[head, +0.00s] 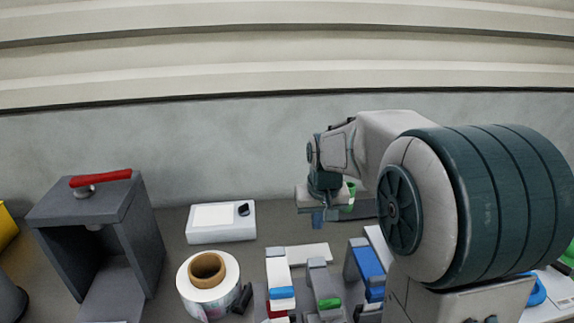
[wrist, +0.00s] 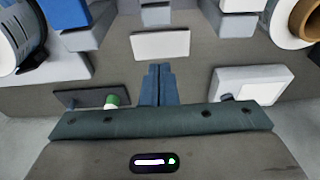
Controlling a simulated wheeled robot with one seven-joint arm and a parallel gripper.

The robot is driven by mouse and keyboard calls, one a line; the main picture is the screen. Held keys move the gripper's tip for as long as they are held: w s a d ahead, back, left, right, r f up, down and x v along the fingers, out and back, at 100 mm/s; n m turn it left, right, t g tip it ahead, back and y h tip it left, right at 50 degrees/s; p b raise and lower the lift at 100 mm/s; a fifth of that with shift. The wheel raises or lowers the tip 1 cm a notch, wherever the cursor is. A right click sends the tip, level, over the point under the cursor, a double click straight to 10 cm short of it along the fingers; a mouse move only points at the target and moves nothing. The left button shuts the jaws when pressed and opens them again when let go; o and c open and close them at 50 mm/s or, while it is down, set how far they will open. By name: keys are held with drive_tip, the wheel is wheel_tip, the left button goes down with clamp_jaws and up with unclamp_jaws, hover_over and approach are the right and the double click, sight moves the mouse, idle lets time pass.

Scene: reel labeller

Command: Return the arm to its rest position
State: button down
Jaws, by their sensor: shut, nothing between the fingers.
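My gripper (head: 318,218) is above the table at the middle right in the head view, its fingers pointing down. In the wrist view its blue fingers (wrist: 159,84) are together with nothing between them. My arm reaches in from the right in the head view and hides part of the table behind it. A flat white plate (wrist: 161,45) lies beyond the fingertips in the wrist view, apart from them.
A grey box-shaped stand with a red lever (head: 100,178) is at the left. A label roll (head: 208,285), a white device (head: 221,222) and blue-topped blocks (head: 368,262) stand on the table. A green-capped item (wrist: 112,101) is near the gripper. A wall rises behind.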

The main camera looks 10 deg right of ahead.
drive_tip(key=s+r+t, duration=0.1)
drive_tip(key=s, duration=2)
drive_tip(key=shift+s+a, duration=0.15)
drive_tip(key=shift+a, duration=0.1)
